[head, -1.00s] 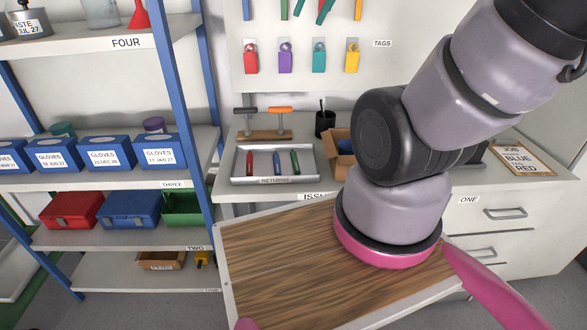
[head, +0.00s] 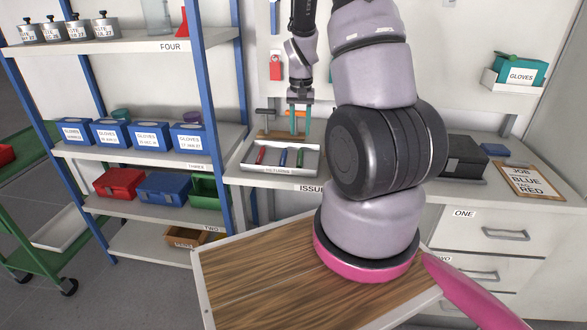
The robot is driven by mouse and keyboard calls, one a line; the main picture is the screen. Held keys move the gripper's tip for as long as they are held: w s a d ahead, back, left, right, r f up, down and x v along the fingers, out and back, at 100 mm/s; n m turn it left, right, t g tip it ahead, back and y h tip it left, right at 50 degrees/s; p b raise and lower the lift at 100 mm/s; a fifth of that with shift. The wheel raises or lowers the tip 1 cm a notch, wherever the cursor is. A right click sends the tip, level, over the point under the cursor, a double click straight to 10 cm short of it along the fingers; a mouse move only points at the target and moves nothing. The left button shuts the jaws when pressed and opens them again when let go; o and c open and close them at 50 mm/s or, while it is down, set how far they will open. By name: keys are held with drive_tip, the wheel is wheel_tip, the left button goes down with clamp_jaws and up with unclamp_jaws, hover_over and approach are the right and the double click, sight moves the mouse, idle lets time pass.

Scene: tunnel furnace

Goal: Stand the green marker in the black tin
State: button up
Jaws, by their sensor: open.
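The green marker (head: 300,158) lies in the white tray (head: 250,168) labelled RETURNS, at the right of a blue marker (head: 283,158) and a red marker (head: 261,156). My gripper (head: 300,134) is open and empty, pointing down above the tray's back part, over the green marker in the picture. Its exact height and depth are hard to tell. The black tin is not visible now; my arm covers the counter right of the tray, where it stood earlier.
A tool stand (head: 268,134) with hammer-like tools is behind the tray, close to my gripper in the picture. A dark box (head: 462,158) and a clipboard (head: 530,181) lie on the counter at right. A blue-framed shelf (head: 210,90) stands at left.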

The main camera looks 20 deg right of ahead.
sight(299, 161)
drive_tip(key=shift+f, duration=5.35)
drive_tip(key=shift+f, duration=0.15)
drive_tip(key=shift+f, duration=0.2)
clamp_jaws()
wheel_tip(299, 161, up, 12)
